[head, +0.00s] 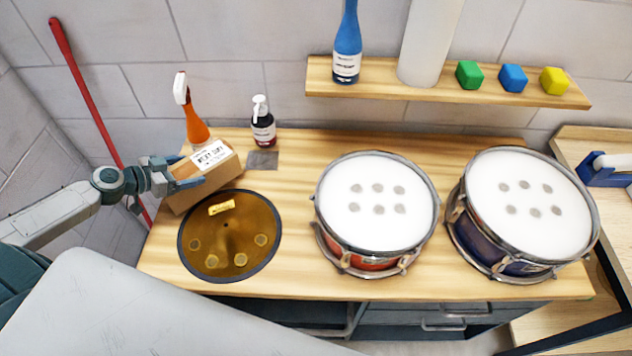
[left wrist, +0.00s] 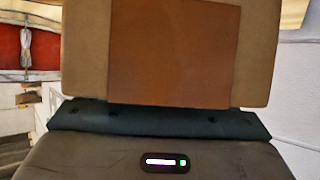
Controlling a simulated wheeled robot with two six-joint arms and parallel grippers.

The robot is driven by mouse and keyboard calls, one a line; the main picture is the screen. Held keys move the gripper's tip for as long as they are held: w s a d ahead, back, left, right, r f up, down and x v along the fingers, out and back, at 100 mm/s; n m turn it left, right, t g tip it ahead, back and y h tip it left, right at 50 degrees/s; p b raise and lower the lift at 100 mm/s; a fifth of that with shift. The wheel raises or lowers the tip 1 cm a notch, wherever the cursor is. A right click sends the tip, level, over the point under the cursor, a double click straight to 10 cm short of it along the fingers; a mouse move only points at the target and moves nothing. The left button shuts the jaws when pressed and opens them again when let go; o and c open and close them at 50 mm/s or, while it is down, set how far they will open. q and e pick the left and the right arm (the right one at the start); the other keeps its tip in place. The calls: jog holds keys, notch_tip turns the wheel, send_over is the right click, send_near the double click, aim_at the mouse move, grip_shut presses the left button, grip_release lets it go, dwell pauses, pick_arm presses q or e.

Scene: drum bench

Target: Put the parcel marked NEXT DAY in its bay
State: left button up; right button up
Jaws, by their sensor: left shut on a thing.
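A brown cardboard parcel (head: 186,193) with a white label sits at the left end of the bench; the label's print is too small to read surely. My left gripper (head: 183,172) is shut on the parcel from the left. In the left wrist view the parcel (left wrist: 258,50) fills the top middle against the gripper (left wrist: 160,118), with a darker brown patch on its face. I cannot tell whether the parcel rests on the bench or hangs just above it. No bay can be told for sure. My right gripper is not in view.
A gold-brown disc (head: 225,240) lies just in front of the parcel. Behind stand an orange spray bottle (head: 195,125) and a dark pump bottle (head: 263,128), near a grey square (head: 262,160). Two drums (head: 375,205) (head: 525,205) fill the right. The bench (head: 295,175) is bare between.

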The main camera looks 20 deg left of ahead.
aim_at(205, 170)
pick_arm(q)
jog(key=d+b, duration=0.1)
jog(key=b, duration=0.1)
jog(key=w+d+b, duration=0.1)
jog(key=d+b, duration=0.1)
jog(key=w+d+b, duration=0.1)
jog(key=d+b, duration=0.1)
jog(key=w+d+f, duration=0.1)
jog(key=w+d, duration=0.2)
jog(key=d, duration=0.5)
jog(key=w+d+f+b, duration=0.1)
jog(key=w+d, duration=0.2)
jog(key=d, duration=0.5)
jog(key=w+d+f, duration=0.1)
jog(key=w+d, duration=0.2)
jog(key=d, duration=0.5)
jog(key=shift+f+b, duration=0.25)
jog(key=shift+b, duration=0.05)
jog(key=shift+r, duration=0.1)
jog(key=shift+s, duration=0.1)
jog(key=o, duration=1.6)
